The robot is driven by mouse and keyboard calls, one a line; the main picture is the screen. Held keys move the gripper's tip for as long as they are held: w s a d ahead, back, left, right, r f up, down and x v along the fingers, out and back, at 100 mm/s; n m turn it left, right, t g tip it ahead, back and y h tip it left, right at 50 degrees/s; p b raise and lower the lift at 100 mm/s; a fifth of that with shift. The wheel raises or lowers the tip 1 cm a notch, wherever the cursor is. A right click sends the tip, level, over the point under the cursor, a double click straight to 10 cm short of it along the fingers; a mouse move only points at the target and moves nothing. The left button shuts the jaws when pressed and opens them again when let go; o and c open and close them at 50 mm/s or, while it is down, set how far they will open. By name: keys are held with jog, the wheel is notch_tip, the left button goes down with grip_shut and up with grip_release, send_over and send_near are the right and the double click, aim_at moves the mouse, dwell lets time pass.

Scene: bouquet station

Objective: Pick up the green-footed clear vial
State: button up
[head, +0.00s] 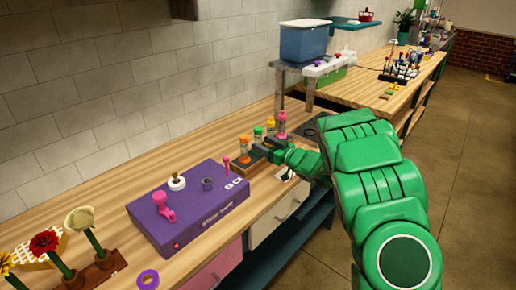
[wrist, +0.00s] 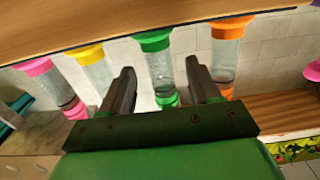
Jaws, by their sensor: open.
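The green-footed clear vial (wrist: 160,68) stands between the two fingers of my gripper (wrist: 159,65) in the wrist view, with a gap on either side. It has a clear body and green ends. In the head view its green top (head: 258,131) shows just beyond my gripper (head: 263,146), which hides much of its body. My gripper is open and holds nothing.
An orange-ended vial (wrist: 226,55) is close beside one finger. A yellow-ended vial (wrist: 92,68) and a pink-ended vial (wrist: 52,82) stand on the other side. A purple box (head: 192,212) sits on the wooden bench nearer me.

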aim_at(260, 143)
jog(key=shift+x, duration=2.6)
jog(key=shift+f, duration=0.1)
grip_shut()
